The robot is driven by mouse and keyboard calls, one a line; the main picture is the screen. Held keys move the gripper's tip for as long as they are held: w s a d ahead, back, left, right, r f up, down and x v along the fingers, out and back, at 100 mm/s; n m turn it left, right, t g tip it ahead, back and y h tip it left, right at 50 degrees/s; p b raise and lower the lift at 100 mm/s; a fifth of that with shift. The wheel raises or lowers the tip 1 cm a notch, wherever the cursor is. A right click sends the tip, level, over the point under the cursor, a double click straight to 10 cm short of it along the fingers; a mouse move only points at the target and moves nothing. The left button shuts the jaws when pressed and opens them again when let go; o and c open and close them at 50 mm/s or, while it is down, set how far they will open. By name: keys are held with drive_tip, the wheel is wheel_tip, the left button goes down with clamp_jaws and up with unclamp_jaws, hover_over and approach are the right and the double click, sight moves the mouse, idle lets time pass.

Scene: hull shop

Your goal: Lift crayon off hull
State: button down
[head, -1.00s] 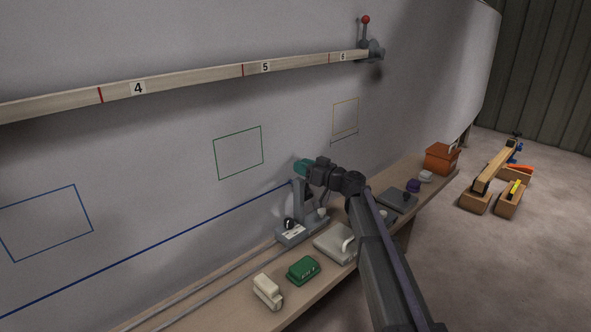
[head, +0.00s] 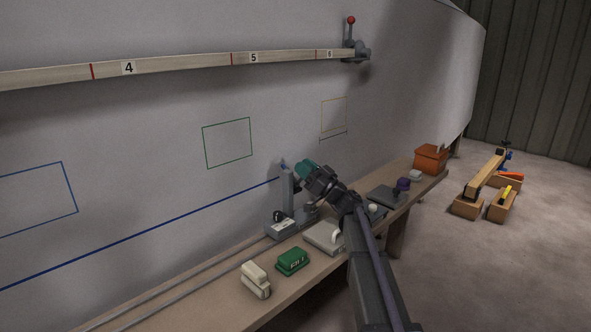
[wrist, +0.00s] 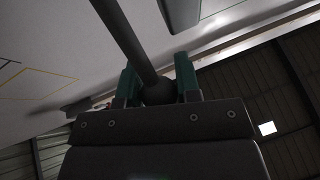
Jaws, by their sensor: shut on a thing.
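In the head view, a grey carriage (head: 281,228) with an upright post (head: 288,190) stands on the bench beside the hull (head: 160,120). A small blue tip, seemingly the crayon (head: 283,165), shows at the post's top, near the right end of the blue line. I cannot tell whether it touches the hull. My gripper (head: 305,170), with teal fingers, is just right of the post's top. In the wrist view, my gripper (wrist: 158,88) is shut on a dark round knob (wrist: 157,93) at the end of a dark rod (wrist: 124,40).
Along the bench (head: 205,300) are a cream block (head: 256,280), a green block (head: 292,261), a grey case (head: 325,238) and an orange box (head: 431,158). Rails run along the bench beside the hull. A numbered batten (head: 190,66) crosses the hull above. Wooden blocks lie on the floor at right.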

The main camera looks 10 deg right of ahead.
drive_tip(key=shift+s+d, duration=0.2)
idle(0.4)
drive_tip(key=c, duration=0.8)
unclamp_jaws()
drive_tip(key=b+v, duration=0.3)
drive_tip(key=v, duration=0.4)
drive_tip(key=shift+s+d+f+b, duration=0.15)
drive_tip(key=shift+s+f+b, duration=0.05)
drive_tip(key=shift+b, duration=0.1)
